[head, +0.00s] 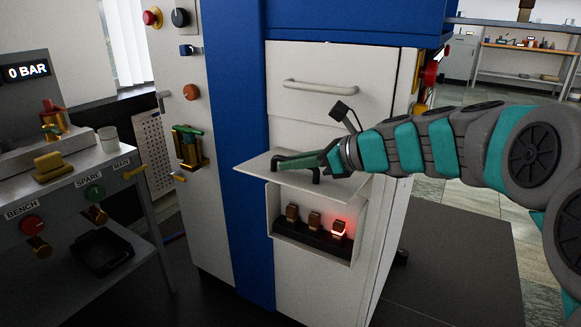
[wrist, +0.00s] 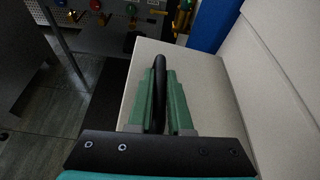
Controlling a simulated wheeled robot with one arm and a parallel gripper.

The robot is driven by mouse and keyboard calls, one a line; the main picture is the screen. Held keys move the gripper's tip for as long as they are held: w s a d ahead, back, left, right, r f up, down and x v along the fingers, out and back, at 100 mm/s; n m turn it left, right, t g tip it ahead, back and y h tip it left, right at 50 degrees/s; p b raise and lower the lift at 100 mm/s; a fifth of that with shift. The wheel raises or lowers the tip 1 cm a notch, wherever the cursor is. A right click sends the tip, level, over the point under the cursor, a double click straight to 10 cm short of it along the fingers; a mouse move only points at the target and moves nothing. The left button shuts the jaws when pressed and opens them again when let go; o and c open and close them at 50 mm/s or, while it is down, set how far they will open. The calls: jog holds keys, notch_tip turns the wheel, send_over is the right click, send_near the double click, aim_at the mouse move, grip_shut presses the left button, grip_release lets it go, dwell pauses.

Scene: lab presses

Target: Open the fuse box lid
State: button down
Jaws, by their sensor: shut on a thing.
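The fuse box lid (head: 256,167) is a pale flat panel, swung up and sticking out roughly level from the front of the press. It also fills the middle of the wrist view (wrist: 205,85). My gripper (head: 285,163) has its green fingers shut on the lid's black handle (wrist: 160,75), which shows between the fingers in the wrist view. Below the lid, the fuse box (head: 270,212) is an open recess. It holds a row of brown fuses (head: 314,220), and the right one (head: 338,230) glows red.
A drawer with a bar handle (head: 318,86) is above the lid. The blue column (head: 235,120) and a panel with knobs (head: 190,92) are to the left. A bench (head: 75,190) with valves and a white cup (head: 108,139) stands further left.

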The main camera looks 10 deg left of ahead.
jog(key=shift+w+d+f, duration=0.1)
jog(key=shift+w, duration=0.05)
jog(key=c, duration=1.1)
grip_release()
jog(key=shift+v, duration=3.95)
